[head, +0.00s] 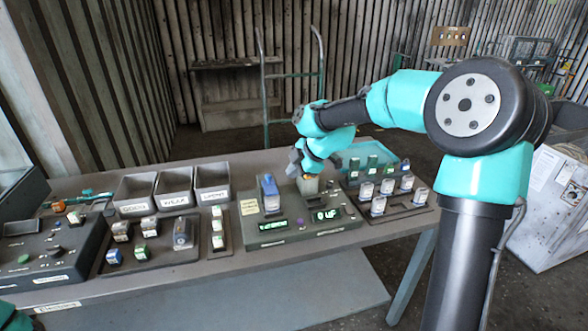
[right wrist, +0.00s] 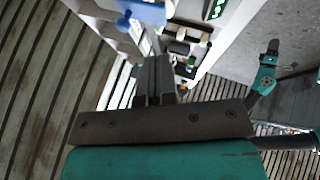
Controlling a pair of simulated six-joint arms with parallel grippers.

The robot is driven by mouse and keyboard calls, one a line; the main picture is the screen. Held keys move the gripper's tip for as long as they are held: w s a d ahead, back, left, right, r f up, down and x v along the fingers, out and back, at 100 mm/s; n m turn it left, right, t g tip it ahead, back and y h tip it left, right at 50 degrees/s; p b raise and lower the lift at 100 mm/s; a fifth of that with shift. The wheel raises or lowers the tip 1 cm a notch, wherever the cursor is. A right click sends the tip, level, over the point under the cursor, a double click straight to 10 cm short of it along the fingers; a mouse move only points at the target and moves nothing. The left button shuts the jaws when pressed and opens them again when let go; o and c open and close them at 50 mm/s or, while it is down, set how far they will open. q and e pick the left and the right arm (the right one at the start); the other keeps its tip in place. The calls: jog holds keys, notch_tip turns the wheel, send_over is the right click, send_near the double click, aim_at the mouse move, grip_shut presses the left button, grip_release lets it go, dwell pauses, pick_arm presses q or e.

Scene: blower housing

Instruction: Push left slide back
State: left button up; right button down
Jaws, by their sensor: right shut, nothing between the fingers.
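The grey-green test unit (head: 285,232) stands mid-table with two lit displays. A blue-topped upright slide (head: 270,193) is at its left half, and a pale block (head: 308,186) is at its right half. My right gripper (head: 294,159) is shut and empty, above and behind the unit, between the blue-topped slide and the pale block. The shut fingers (right wrist: 153,65) show in the right wrist view, with a blue part (right wrist: 140,12) beyond them. Whether they touch anything is unclear. A teal piece of my left arm shows at the lower left corner; its fingers are not clear.
Three labelled grey bins (head: 174,188) stand at the back left. A tray of small blocks (head: 150,243) lies before them. A rack of several blocks (head: 385,190) stands right of the unit. A control box (head: 45,255) is at the far left.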

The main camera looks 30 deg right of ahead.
aim_at(269, 188)
jog(key=x, duration=0.7)
jog(key=shift+a+f, duration=0.1)
jog(key=shift+f, duration=0.1)
jog(key=w, duration=0.2)
jog(key=shift+w, duration=1.1)
